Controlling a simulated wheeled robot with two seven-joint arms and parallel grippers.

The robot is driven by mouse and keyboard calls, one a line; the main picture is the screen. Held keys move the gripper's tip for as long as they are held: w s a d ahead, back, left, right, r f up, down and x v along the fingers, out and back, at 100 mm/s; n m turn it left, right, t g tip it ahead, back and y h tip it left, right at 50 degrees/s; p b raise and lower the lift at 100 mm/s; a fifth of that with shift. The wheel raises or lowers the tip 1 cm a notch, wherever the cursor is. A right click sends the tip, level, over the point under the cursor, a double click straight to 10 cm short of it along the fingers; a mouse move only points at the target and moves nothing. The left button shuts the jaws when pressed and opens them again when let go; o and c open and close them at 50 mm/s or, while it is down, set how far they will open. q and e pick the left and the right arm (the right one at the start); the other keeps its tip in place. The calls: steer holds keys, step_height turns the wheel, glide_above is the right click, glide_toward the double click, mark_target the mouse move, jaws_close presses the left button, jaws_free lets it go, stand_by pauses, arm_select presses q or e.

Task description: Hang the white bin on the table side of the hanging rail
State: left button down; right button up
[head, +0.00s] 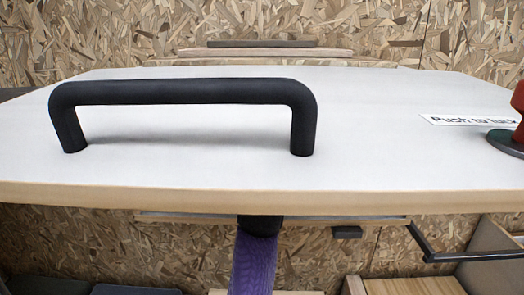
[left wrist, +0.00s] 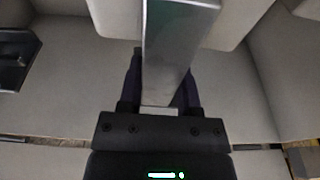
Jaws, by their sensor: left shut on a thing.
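In the left wrist view my left gripper (left wrist: 160,88) has its dark fingers on either side of a shiny pale grey strip (left wrist: 178,50) and is shut on it. The strip runs up and away from the palm. I cannot tell whether it is part of the white bin. A pale, round-cornered body lies behind the strip. No bin can be made out for certain in the head view. A black bar (head: 470,257) below the table at the right may be the hanging rail. Neither gripper can be made out in the head view.
A white tabletop (head: 400,150) with a wooden front edge fills the head view. A black handle (head: 185,92) stands on it. A red knob (head: 516,115) and a "Push to lock" label (head: 470,120) are at the right. A purple post (head: 252,265) shows below the edge.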

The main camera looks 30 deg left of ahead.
arm_select(q)
steer(key=shift+r, duration=0.5)
